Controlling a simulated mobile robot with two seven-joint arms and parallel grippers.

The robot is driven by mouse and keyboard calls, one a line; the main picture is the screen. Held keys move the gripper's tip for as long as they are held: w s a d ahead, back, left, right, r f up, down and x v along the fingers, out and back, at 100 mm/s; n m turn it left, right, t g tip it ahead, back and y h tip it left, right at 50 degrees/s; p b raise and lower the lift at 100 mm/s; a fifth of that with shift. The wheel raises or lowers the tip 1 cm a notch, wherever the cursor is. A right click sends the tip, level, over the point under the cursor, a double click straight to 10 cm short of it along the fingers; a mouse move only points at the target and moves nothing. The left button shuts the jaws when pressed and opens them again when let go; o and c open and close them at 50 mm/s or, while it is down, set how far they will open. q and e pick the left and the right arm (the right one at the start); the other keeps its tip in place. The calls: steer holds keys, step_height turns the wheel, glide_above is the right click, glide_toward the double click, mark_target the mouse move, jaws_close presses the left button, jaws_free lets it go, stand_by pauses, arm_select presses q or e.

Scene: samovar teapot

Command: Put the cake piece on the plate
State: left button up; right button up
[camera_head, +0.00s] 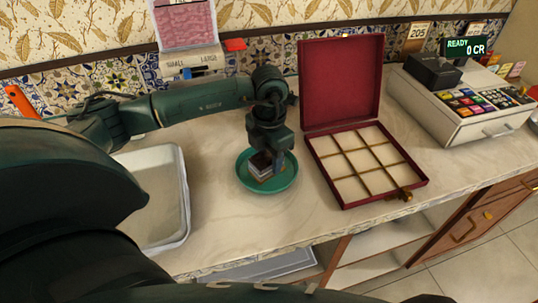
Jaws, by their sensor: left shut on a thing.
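The cake piece (260,165) is a small layered block with a pale side and a dark part. It is at my left gripper (268,167), over the middle of the green plate (249,187). My left gripper points down and is shut on the cake piece. The arm covers part of the plate's far rim, and the fingers hide part of the cake. I cannot tell whether the cake's underside touches the plate. My right gripper is not in view.
An open red box (362,200) with empty compartments stands right of the plate. A white tray (184,200) lies at the left. A cash register (463,110) stands at the back right. A dispenser (190,62) is against the wall. Bare counter lies in front of the plate.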

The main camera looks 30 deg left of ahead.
mark_target(269, 155)
arm_select(q)
steer(key=shift+f, duration=0.1)
steer(key=shift+f, duration=0.15)
steer(key=o, duration=1)
steer(key=shift+c, duration=0.2)
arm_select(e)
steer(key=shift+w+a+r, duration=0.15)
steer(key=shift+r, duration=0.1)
arm_select(q)
steer(key=shift+r, duration=0.4)
steer(key=shift+w+r, duration=0.1)
steer(key=shift+r, duration=0.3)
steer(key=shift+r+b, duration=0.5)
steer(key=shift+r, duration=5)
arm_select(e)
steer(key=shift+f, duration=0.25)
